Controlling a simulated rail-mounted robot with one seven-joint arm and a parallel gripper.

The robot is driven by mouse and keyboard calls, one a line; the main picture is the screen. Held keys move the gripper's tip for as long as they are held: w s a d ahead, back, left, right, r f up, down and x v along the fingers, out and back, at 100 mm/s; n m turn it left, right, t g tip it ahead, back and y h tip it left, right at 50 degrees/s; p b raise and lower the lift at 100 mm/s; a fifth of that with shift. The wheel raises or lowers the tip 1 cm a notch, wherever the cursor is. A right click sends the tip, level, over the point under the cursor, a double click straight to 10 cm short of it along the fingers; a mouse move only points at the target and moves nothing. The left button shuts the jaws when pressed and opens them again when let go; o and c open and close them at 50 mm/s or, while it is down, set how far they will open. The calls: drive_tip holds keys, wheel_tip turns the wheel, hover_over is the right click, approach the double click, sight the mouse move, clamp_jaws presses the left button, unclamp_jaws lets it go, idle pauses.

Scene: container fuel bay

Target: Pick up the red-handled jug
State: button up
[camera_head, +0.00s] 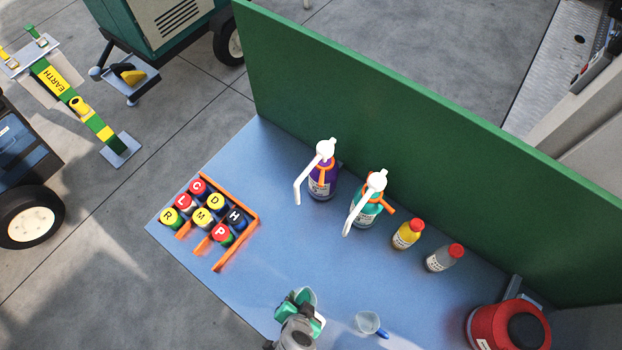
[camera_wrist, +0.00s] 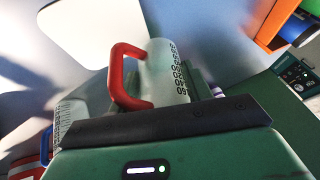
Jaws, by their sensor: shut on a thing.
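The red-handled jug is a clear, pale measuring jug with printed marks and a red handle; it fills the middle of the wrist view (camera_wrist: 165,72). My gripper is shut on the jug. Its green jaws lie against the jug body, and the handle faces out to the left in the wrist view. The jug's base is hidden, so I cannot tell whether it touches the bench.
A blue-handled jug (camera_head: 367,322) stands close by on the right. Two pump bottles (camera_head: 322,182) and two small bottles (camera_head: 407,234) stand along the green wall (camera_head: 400,130). An orange rack (camera_head: 238,240) with several lettered caps is at left. A red canister (camera_head: 487,322) is at right.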

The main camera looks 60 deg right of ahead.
drive_tip(key=w+a+b, duration=0.2)
drive_tip(key=a+b, duration=0.6)
drive_tip(key=a, duration=1.6)
